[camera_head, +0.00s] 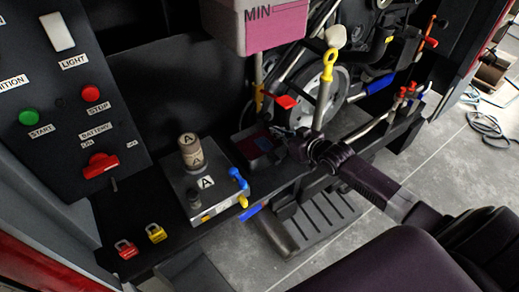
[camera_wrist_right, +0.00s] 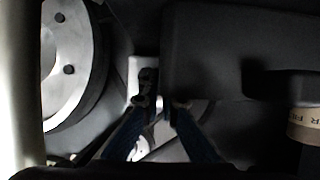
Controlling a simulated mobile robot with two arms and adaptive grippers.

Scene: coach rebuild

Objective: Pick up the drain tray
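My right gripper (camera_head: 292,143) reaches in from the right in the head view, close to the right side of a small dark tray-like box (camera_head: 258,146) with a reddish and blue inside. I take this box as the drain tray, but the view does not make it certain. In the right wrist view my two fingers (camera_wrist_right: 160,106) stand apart, with a pale piece with a dark slot (camera_wrist_right: 145,72) beyond them. I see no hold on anything; whether a finger touches the box cannot be told. My left gripper is not in view.
A grey box marked A (camera_head: 205,183) with a cylinder on top stands left of the dark box. A pink-filled container (camera_head: 275,27) hangs above. A pulley wheel (camera_head: 325,95) is behind the gripper. A ribbed grey plate (camera_head: 315,220) lies below. Red (camera_head: 126,249) and yellow (camera_head: 156,233) padlocks lie front left.

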